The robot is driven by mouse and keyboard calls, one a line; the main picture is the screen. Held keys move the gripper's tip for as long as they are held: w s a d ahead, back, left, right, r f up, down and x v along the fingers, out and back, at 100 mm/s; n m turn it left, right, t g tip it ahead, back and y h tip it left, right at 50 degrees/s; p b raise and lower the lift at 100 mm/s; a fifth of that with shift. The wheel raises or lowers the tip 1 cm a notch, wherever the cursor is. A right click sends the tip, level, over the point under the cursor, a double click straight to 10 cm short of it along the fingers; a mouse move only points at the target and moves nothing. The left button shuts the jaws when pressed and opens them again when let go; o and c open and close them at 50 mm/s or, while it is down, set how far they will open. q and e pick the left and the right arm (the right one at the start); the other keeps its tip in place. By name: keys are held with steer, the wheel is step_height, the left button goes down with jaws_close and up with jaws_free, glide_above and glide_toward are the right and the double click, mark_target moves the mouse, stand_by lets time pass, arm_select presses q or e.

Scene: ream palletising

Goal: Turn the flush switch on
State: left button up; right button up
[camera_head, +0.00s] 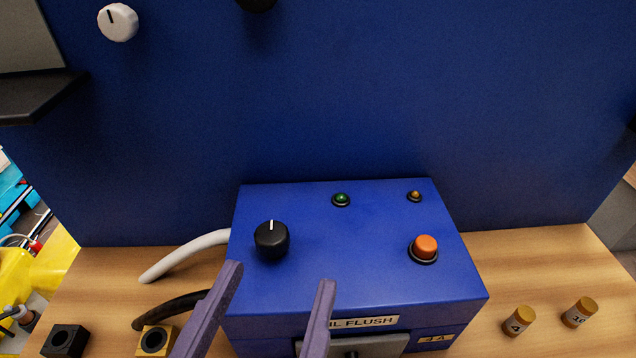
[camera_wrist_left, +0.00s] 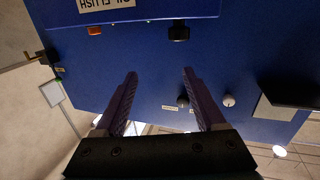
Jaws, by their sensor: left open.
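A blue box (camera_head: 330,215) with a label ending "IL FLUSH" (camera_head: 363,322) stands on the wooden bench. A black rotary knob (camera_head: 271,240) sits on its top at left, its white mark pointing to the back. The knob also shows in the left wrist view (camera_wrist_left: 179,31), beyond the fingertips. My left gripper (camera_head: 281,272) is open and empty, its two purple fingers at the front of the box, nearer the camera than the knob. In the left wrist view the gripper (camera_wrist_left: 160,73) is apart from the knob. My right gripper is out of view.
An orange button (camera_head: 425,247), a green lamp (camera_head: 341,199) and an amber lamp (camera_head: 415,195) are on the box. A blue panel (camera_head: 330,90) rises behind, with a white knob (camera_head: 118,22). Hoses lie left; two small jars (camera_head: 519,321) (camera_head: 580,312) stand right.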

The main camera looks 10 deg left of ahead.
mark_target(268, 251)
arm_select(q)
step_height(268, 251, down, 4)
steer(key=s+a+n+y+b, duration=0.1)
steer(key=a+y+b, duration=0.1)
steer(key=shift+y, duration=0.3)
steer(key=w, duration=0.6)
steer(key=w+a, duration=0.1)
steer(key=w, duration=0.2)
steer(key=shift+w+p, duration=0.3)
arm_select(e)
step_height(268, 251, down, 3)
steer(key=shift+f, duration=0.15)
arm_select(q)
jaws_close()
